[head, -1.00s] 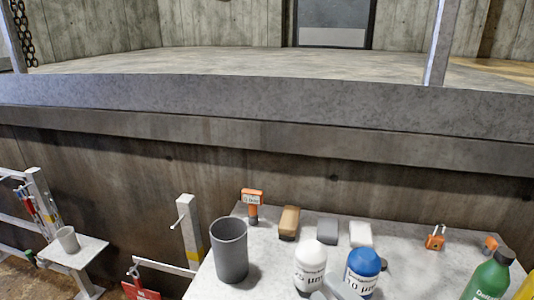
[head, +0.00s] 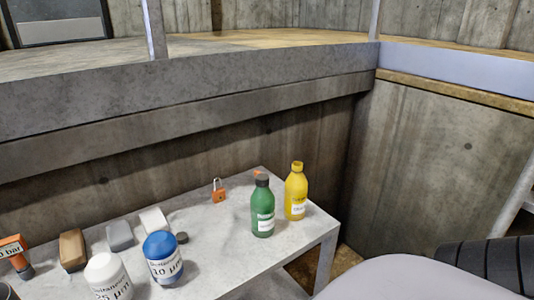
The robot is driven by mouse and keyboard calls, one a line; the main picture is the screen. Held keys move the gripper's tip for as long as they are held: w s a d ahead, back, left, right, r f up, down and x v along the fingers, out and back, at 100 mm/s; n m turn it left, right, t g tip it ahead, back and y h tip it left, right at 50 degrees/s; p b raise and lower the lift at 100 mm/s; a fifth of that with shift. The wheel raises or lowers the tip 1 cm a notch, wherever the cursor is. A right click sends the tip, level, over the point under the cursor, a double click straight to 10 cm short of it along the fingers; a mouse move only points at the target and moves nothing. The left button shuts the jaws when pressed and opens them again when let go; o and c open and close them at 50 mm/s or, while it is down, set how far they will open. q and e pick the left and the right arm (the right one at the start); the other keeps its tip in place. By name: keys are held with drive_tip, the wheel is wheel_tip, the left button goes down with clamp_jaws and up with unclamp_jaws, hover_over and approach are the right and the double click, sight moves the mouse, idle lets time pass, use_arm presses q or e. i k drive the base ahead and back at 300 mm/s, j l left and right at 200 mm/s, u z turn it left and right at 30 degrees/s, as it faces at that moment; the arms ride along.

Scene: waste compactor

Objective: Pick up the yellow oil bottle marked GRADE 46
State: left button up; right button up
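The yellow bottle (head: 296,194) stands upright near the far right corner of the grey table (head: 215,240). It has a yellow cap and a white label whose print is too small to read. A green bottle (head: 262,208) with a dark cap stands just left of it, slightly nearer, with a narrow gap between them. Neither of my grippers shows in the head view.
An orange padlock (head: 218,191) lies left of the bottles. A blue-capped container (head: 163,258), a white one (head: 107,277) and several small blocks stand farther left. A concrete ledge (head: 180,103) runs behind the table, with a concrete wall (head: 425,165) at right.

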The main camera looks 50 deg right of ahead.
sight(296, 185)
drive_tip(key=z, duration=1.75)
